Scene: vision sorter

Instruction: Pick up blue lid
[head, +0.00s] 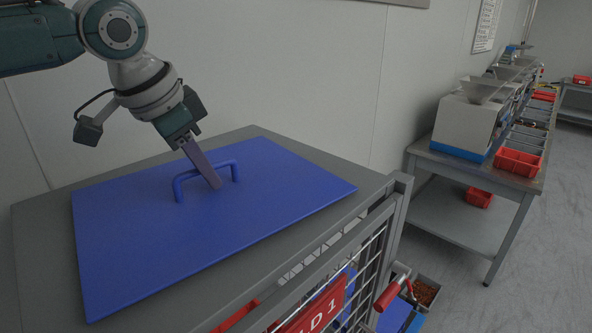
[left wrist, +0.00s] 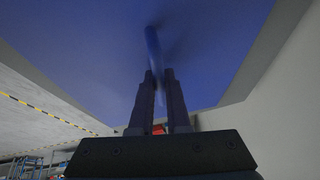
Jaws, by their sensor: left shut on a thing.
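The blue lid (head: 265,205) is a large flat blue panel with a blue bar handle (head: 180,188) on top. It lies over a grey surface (head: 40,235) in the head view; whether it touches that surface cannot be told. My left gripper (head: 215,183) comes down from the upper left onto the handle and is shut on it. In the left wrist view the fingers (left wrist: 158,75) stand on either side of the handle (left wrist: 153,45), with the blue lid (left wrist: 215,50) filling the upper part. My right gripper is not seen.
A grey mesh cage (head: 375,255) with a red sign (head: 315,312) stands at the front right. A grey table (head: 475,175) at the right carries a white machine (head: 465,125) and a red bin (head: 519,162). Bare floor (head: 555,255) lies at the right. A wall stands behind the lid.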

